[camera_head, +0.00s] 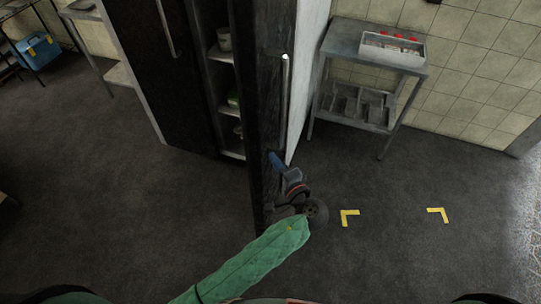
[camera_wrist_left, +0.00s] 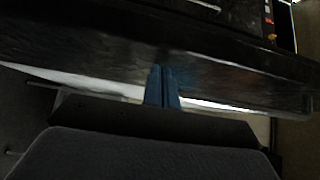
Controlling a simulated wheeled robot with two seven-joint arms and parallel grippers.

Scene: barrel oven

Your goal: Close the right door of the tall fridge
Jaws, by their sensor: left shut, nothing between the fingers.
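The tall fridge (camera_head: 150,75) is dark. Its right door (camera_head: 262,105) stands open, swung out toward me, with a light vertical handle (camera_head: 285,90) on its face. Shelves holding several items show in the gap beside the door. My right gripper is not in view.
A metal side table (camera_head: 345,38) with a white tray (camera_head: 393,50) stands to the right of the open door. Yellow corner marks (camera_head: 349,217) lie on the clear dark floor at right. A blue box (camera_head: 40,50) sits at the far left.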

